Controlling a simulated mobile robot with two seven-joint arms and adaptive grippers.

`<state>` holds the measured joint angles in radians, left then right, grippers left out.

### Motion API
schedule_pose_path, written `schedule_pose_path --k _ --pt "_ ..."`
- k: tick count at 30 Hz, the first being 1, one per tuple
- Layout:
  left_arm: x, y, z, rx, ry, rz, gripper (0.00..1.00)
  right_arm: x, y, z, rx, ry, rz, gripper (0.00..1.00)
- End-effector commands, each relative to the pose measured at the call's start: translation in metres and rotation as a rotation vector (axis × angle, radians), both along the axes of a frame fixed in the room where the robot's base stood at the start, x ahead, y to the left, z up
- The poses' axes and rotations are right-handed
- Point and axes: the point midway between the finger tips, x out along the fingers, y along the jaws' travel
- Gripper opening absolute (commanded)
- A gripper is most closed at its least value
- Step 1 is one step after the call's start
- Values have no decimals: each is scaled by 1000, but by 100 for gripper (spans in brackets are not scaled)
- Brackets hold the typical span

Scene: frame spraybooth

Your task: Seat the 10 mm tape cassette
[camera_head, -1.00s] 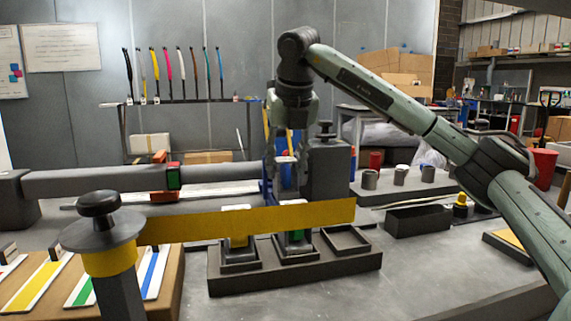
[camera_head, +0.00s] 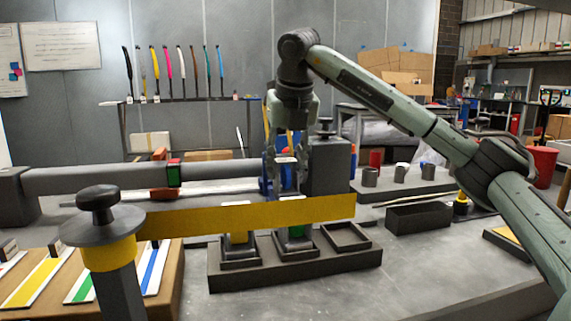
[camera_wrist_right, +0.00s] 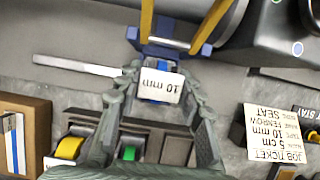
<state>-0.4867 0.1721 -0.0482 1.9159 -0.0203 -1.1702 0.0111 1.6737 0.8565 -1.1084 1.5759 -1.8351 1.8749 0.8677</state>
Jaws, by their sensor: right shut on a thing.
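My right gripper (camera_head: 288,182) points down in the middle of the head view. In the right wrist view its fingers (camera_wrist_right: 158,88) are shut on the 10 mm tape cassette (camera_wrist_right: 160,86), a blue body with a white "10 mm" label. The cassette is close to a blue bracket with yellow arms (camera_wrist_right: 178,45); I cannot tell whether they touch. The dark tray (camera_head: 300,276) has a yellow cassette (camera_wrist_right: 70,148), a green cassette (camera_wrist_right: 130,153) and an empty socket (camera_wrist_right: 176,150). The yellow strip partly hides the tray cassettes in the head view. My left gripper is not in view.
The yellow strip (camera_head: 250,217) runs from a black-knobbed post (camera_head: 102,225) across the front of the tray. A grey horizontal tube (camera_head: 100,178) lies at left. A job ticket (camera_wrist_right: 276,135) lies at right in the wrist view. An open black bin (camera_head: 418,217) stands right of the tray.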

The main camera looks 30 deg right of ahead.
Motion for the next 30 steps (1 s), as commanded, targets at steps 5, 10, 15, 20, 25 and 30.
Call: schedule_pose_path --k 5,10,15,20,25,30 --pt "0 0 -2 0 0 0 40 0 0 -4 0 -1 0 6" --pt "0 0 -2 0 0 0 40 0 0 -3 0 -1 0 6" --pt "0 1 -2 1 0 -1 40 0 0 -4 0 -1 0 6" --pt "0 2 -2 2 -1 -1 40 0 0 -4 0 -1 0 6" --pt "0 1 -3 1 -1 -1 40 0 0 -6 0 0 0 6" --pt "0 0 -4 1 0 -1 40 0 0 -8 0 0 0 6"
